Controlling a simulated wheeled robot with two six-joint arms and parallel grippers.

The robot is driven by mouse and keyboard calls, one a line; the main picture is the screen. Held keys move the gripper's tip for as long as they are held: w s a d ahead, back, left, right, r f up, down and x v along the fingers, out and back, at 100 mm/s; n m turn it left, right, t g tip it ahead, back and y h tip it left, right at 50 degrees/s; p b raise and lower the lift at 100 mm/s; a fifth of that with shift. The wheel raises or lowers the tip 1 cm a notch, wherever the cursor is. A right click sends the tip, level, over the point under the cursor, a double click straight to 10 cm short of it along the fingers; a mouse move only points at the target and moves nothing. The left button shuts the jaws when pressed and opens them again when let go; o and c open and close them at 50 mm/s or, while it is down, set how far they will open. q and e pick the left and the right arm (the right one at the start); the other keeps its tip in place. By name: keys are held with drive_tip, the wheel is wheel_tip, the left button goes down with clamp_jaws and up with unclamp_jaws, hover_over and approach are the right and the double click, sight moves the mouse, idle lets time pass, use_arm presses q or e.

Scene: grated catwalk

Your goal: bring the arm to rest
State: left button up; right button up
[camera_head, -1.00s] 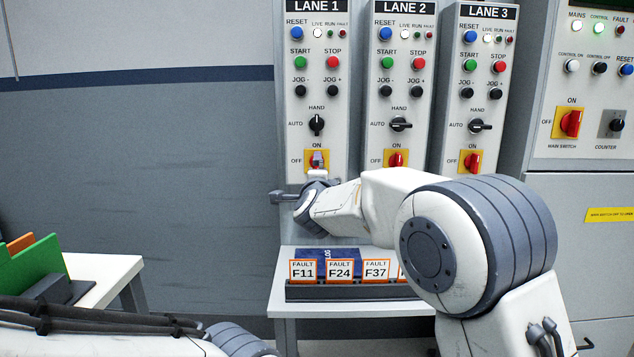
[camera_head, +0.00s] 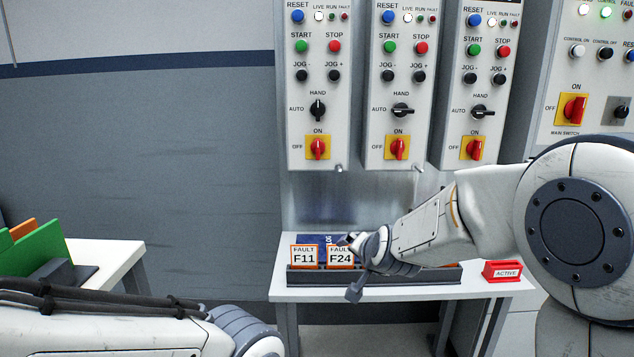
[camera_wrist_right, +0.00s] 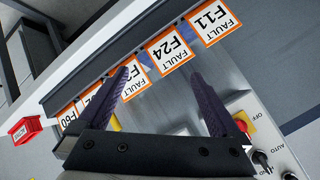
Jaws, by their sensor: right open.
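My right gripper (camera_head: 352,266) is open and empty, in front of the card rack (camera_head: 300,279) on the small table. Its dark fingers also show in the right wrist view (camera_wrist_right: 163,70), with nothing between them. My right arm comes in from the right and hides several cards of the rack. Cards F11 (camera_head: 304,257) and F24 (camera_head: 339,257) show to the left of the arm. My left arm (camera_head: 110,330) lies along the lower left edge; its gripper is out of the picture.
The Lane 1 panel's red switch (camera_head: 317,147) stands above the table, its handle upright. A red ACTIVE block (camera_head: 502,272) sits on the table's right end. A white side table (camera_head: 115,262) with green and orange boards is at left. The wall between is free.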

drive_tip(key=s+d+f+n+g+h, duration=0.1)
drive_tip(key=s+d+f+n+g, duration=0.2)
drive_tip(key=s, duration=0.5)
drive_tip(key=s+d+f+n+g, duration=0.2)
drive_tip(key=s+d+f, duration=0.1)
drive_tip(key=s+f, duration=0.3)
drive_tip(key=s+d+f+n+g+h, duration=0.1)
drive_tip(key=s+d+f+n+g, duration=0.2)
drive_tip(key=s, duration=0.6)
drive_tip(key=s+a+r+n+g+y, duration=0.1)
drive_tip(key=s+a+r+n+g, duration=0.35)
drive_tip(key=s+a, duration=0.9)
wheel_tip(320, 180, up, 25)
drive_tip(key=n+t+p, duration=0.2)
drive_tip(key=p, duration=2.2)
drive_tip(key=shift+s+d+r+p, duration=0.15)
drive_tip(key=shift+r+p, duration=0.05)
drive_tip(key=shift+p, duration=0.2)
